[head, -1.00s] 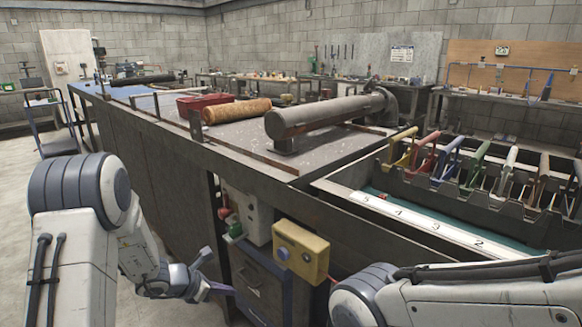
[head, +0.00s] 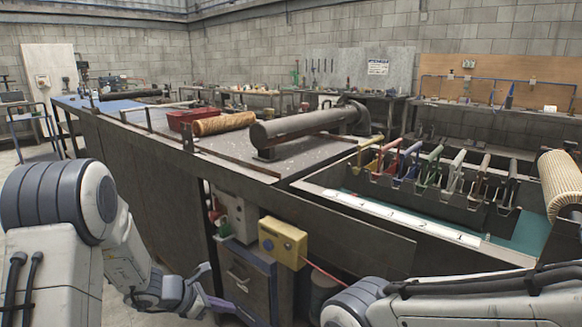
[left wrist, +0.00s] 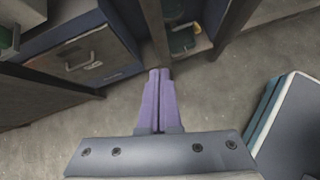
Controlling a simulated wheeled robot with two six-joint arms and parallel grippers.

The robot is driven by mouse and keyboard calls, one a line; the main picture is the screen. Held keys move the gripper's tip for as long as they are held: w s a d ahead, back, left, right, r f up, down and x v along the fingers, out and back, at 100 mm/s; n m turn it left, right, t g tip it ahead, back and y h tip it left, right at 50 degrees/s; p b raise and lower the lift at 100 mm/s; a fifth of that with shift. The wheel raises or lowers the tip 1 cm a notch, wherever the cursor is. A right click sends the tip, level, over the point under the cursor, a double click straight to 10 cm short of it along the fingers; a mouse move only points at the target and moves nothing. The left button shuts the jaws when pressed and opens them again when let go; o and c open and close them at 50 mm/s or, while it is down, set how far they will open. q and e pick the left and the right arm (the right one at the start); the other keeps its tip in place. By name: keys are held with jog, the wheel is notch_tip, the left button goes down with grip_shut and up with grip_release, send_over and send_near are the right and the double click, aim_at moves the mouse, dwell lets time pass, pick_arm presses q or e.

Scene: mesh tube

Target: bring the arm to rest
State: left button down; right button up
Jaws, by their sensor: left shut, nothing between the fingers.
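My left arm comes in from the left in the head view. Its gripper (head: 235,308) hangs low in front of the bench, beside the grey drawer cabinet (head: 250,280). In the left wrist view the two purple fingers (left wrist: 158,98) are pressed together with nothing between them. The floor shows below them, and the cabinet drawer (left wrist: 85,55) is at the upper left. My right arm's links cross the lower right of the head view. The right gripper is out of the picture.
The long metal bench (head: 130,150) runs beside the left arm. A yellow box (head: 283,243) is fixed on its front above the cabinet. On top are a grey cylinder (head: 305,126), a mesh roll (head: 224,123) and a red tray (head: 190,117). Coloured handles stand in a trough at right.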

pick_arm(q)
jog(key=s+d+r+m+g+p, duration=0.3)
jog(key=s+d+r+m+p, duration=0.5)
jog(key=r, duration=0.3)
jog(key=s+d+r+m+g+p, duration=0.3)
jog(key=s+d+r+m+p, duration=0.3)
jog(key=s+r+m, duration=0.4)
jog(key=s+a+r+m+y+p, duration=0.2)
jog(key=s+r+m+y+p, duration=0.3)
jog(key=s+r+m+p, duration=0.4)
jog(key=s+r+m, duration=0.3)
jog(key=r+m, duration=0.2)
jog(key=shift+s+a+r+y+p, duration=0.2)
jog(key=shift+s+a+y+p, duration=0.1)
jog(key=shift+s, duration=0.1)
